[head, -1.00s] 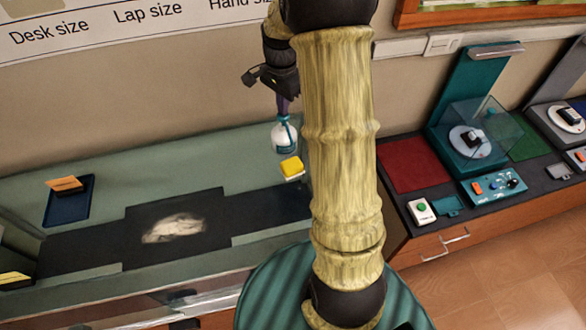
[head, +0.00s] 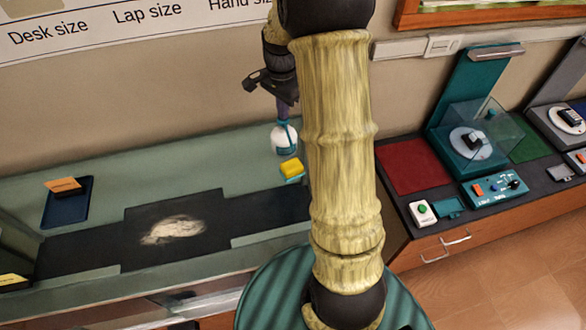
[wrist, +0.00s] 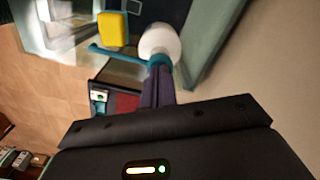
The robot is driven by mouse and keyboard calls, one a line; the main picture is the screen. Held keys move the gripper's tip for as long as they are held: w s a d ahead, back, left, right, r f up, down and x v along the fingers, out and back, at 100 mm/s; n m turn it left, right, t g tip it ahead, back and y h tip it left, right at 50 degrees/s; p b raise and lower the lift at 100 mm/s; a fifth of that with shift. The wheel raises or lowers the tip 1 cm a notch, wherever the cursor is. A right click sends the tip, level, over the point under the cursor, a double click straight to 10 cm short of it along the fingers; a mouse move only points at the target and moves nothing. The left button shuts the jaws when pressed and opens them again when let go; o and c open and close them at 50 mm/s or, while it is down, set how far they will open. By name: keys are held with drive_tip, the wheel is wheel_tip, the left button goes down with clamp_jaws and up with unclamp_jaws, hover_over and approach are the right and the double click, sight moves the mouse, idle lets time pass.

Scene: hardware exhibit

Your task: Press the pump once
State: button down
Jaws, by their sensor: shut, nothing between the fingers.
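The pump bottle (head: 284,139) is white with a teal top and stands on the green counter, left of my pale arm link. In the wrist view the white bottle (wrist: 160,42) shows beyond the fingertips, with its teal pump head and long spout (wrist: 120,54) pointing left. My gripper (head: 284,117) points down right above the pump head. Its purple fingers are together and empty, and the fingertips (wrist: 157,68) appear to touch the teal head. The exact contact is hidden behind the fingers.
A yellow block (head: 292,168) sits just in front of the bottle. A dark mat (head: 90,240) with a pale patch covers the counter's middle. A blue tray (head: 68,205) lies at left. Another bench with a teal device (head: 472,140) stands at right.

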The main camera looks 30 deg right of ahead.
drive_tip(key=shift+r+p, duration=0.9)
drive_tip(key=shift+r, duration=0.3)
drive_tip(key=shift+r, duration=0.1)
wheel_tip(320, 180, up, 6)
drive_tip(key=p, duration=0.5)
idle(0.4)
drive_tip(key=s+a+f+n+t+b, duration=0.1)
drive_tip(key=s+a+f+n+b, duration=0.4)
drive_tip(key=s+f+n, duration=0.1)
drive_tip(key=s+a+f+n+t+b, duration=0.1)
drive_tip(key=s+a+f+n+b, duration=0.4)
drive_tip(key=s+n, duration=0.3)
drive_tip(key=s+f, duration=0.1)
drive_tip(key=s, duration=0.2)
drive_tip(key=shift+a+t+b, duration=0.25)
drive_tip(key=shift+t+b, duration=0.05)
drive_tip(key=shift+b, duration=0.1)
